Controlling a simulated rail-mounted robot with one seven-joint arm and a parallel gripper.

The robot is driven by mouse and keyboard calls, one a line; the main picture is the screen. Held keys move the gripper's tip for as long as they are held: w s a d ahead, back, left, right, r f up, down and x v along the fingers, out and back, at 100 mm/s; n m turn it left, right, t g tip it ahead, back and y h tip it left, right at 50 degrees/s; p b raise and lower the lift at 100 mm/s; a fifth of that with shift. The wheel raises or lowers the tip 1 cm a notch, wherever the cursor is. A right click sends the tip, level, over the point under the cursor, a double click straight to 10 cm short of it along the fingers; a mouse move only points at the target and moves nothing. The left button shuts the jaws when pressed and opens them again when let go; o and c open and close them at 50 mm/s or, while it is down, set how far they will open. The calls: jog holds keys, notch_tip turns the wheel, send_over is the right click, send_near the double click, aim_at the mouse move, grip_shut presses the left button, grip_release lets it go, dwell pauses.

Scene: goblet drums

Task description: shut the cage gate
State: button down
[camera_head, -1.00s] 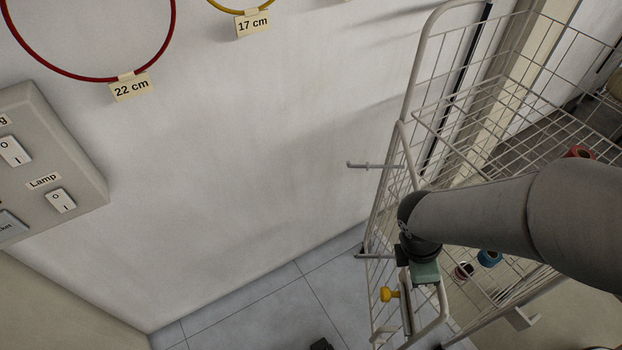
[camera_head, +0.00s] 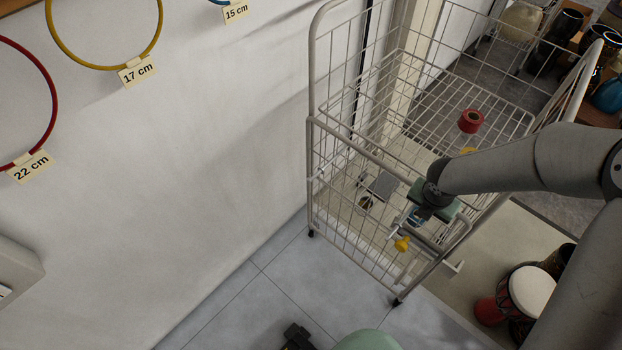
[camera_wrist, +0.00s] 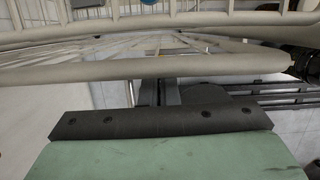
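The wire roll cage (camera_head: 312,75) stands against the wall with its gate (camera_head: 345,205) across the front side. The gate has pale mesh and a thick top rail. A yellow knob (camera_head: 402,243) sits near its free right end, beside a pale bar (camera_head: 455,268). I cannot tell whether the gate's end touches the cage post. My gripper (camera_head: 428,212), with a green body, is at the gate's top rail near that end; its fingers are mostly hidden. In the wrist view a pale rail (camera_wrist: 150,68) runs across, just beyond the green body's dark edge; contact is unclear.
Inside the cage are a red roll (camera_head: 471,121) and smaller items. Drums (camera_head: 530,290) stand close at the right, below my arm. Hoops (camera_head: 105,88) hang on the wall at left. Grey tiled floor (camera_head: 290,290) is mostly clear in front, with a dark object (camera_head: 298,337) at the bottom.

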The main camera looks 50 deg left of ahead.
jog(key=shift+w+r, duration=0.2)
jog(key=shift+w, duration=0.3)
jog(key=s+d+r, duration=0.1)
jog(key=s+r, duration=0.6)
jog(key=r, duration=0.2)
jog(key=shift+s+r, duration=0.15)
jog(key=shift+d, duration=0.1)
